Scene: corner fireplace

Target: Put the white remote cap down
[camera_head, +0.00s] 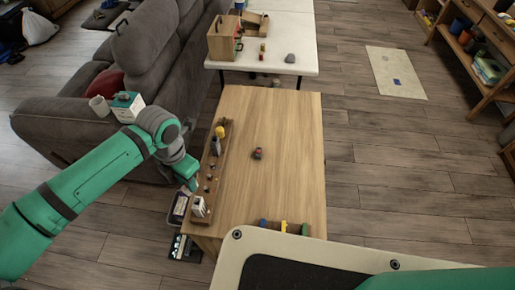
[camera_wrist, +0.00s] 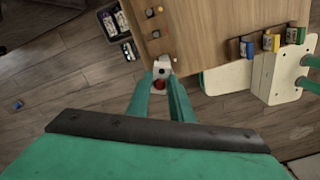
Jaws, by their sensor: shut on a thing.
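In the wrist view, the two green fingers of my gripper (camera_wrist: 160,88) are close together around a small white piece with a red round part, which I take to be the white remote cap (camera_wrist: 155,92). A white block with dark holes (camera_wrist: 162,68) shows just beyond the fingertips, and I cannot tell whether it touches the cap. In the head view, my gripper (camera_head: 192,182) is over the left edge of the wooden table (camera_head: 280,150). The white block (camera_head: 199,207) is at the near end of a long wooden strip (camera_head: 205,175). The cap is not clear in the head view.
The strip also carries a yellow piece (camera_head: 220,132) and several small dark pieces. A small dark red object (camera_head: 258,153) lies mid-table, with bare wood around it. Blue, yellow and green pieces (camera_head: 283,226) line the near edge. A grey sofa (camera_head: 150,60) stands left.

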